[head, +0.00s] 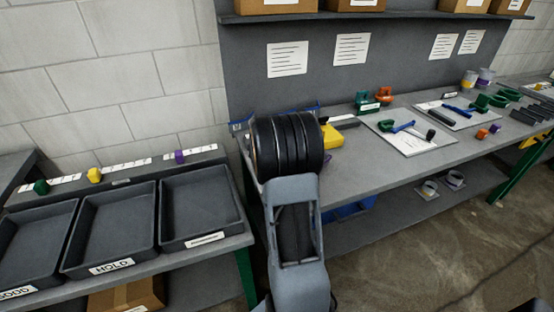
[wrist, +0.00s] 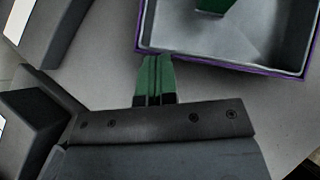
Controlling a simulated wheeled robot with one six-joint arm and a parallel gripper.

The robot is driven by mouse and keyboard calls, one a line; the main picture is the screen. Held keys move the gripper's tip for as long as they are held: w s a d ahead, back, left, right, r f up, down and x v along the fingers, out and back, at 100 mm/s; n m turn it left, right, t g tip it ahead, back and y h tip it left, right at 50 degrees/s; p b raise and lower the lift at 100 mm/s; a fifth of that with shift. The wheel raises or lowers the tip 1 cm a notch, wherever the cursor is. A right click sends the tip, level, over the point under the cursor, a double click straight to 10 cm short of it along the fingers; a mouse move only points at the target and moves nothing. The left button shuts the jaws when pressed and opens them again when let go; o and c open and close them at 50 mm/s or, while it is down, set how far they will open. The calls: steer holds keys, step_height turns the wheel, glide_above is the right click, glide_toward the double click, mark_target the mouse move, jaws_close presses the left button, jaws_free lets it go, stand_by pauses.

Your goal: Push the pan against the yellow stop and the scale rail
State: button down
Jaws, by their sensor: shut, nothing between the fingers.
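The pan (wrist: 220,60) is a grey-floored tray with a purple rim, at the upper right of the wrist view. A green piece (wrist: 214,5) lies inside it. My gripper (wrist: 155,60) has green fingers, closed together with nothing between them. Its tips are at the left part of the pan's near wall; I cannot tell whether they touch. In the head view my arm hides the gripper and most of that spot; a blue-purple edge (head: 240,126) shows beside it. A yellow block (head: 332,138), seemingly the stop, is just right of my arm. I cannot make out the scale rail.
Three dark trays (head: 115,228) stand on the lower left bench, one labelled HOLD. Papers (head: 408,133), tools and green and orange parts lie along the bench to the right. Dark blocks (wrist: 25,115) are at the left of the wrist view. Bare bench (head: 350,170) shows right of my arm.

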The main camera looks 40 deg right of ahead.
steer(key=shift+d, duration=0.1)
stand_by(0.3)
steer(key=shift+w+d+p, duration=0.25)
steer(key=shift+d+p, duration=0.25)
steer(key=shift+d, duration=0.2)
steer(key=shift+w+d, duration=0.1)
steer(key=shift+d, duration=0.05)
